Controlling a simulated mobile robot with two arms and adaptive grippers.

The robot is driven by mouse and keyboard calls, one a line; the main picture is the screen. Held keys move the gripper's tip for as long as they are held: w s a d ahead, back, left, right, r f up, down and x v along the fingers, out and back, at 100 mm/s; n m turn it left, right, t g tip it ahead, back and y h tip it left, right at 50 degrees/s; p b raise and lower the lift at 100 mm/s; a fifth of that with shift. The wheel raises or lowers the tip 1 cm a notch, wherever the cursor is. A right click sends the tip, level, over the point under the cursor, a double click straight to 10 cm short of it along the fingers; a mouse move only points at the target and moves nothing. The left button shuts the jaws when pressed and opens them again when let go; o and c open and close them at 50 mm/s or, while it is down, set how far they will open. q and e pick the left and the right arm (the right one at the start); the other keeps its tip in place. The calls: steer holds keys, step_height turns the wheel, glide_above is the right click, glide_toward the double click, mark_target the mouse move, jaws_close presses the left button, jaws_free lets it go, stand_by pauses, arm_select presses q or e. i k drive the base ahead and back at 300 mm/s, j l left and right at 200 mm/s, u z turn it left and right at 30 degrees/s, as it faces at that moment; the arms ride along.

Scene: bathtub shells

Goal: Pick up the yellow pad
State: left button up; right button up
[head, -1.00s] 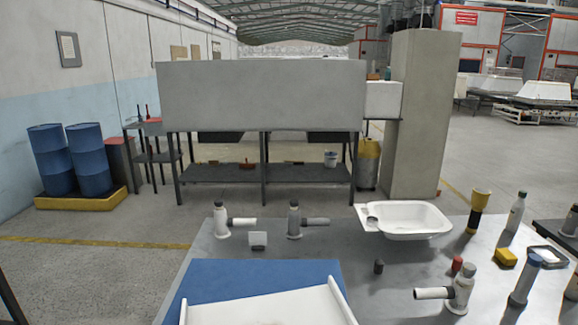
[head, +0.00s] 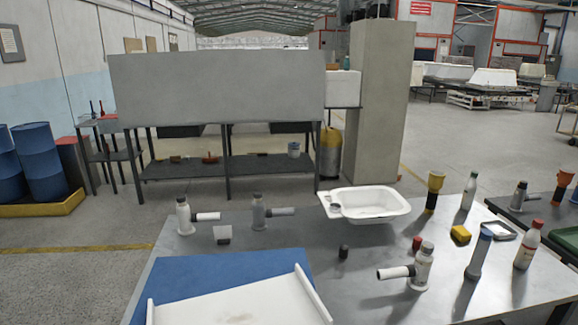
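The yellow pad (head: 460,234) is a small block lying on the grey metal table (head: 370,290), toward its right side. It sits just left of a dark-rimmed tray with a pale inside (head: 497,230), in front of a yellow-topped dark item (head: 434,189). The pad's whole top is visible and nothing covers it. Neither of my grippers shows in the head view.
Around the pad stand a blue-capped tube (head: 478,255), a white bottle (head: 468,192), a red-capped bottle (head: 527,245) and a small red item (head: 417,243). A white basin (head: 370,205) sits at the back. A blue mat (head: 215,280) carries a white panel. Another table is at right.

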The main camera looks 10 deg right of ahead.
mark_target(461, 234)
steer(key=z, duration=1.35)
steer(key=u, duration=1.05)
steer(key=l+u, duration=0.1)
steer(key=l, duration=0.45)
steer(key=k+l+u, duration=0.1)
steer(key=l, duration=0.4)
steer(key=k+l+u, duration=0.1)
steer(key=l, duration=0.4)
steer(key=k+l+u, duration=0.1)
steer(key=l, duration=0.45)
steer(key=k+l+u, duration=0.1)
steer(key=l, duration=0.4)
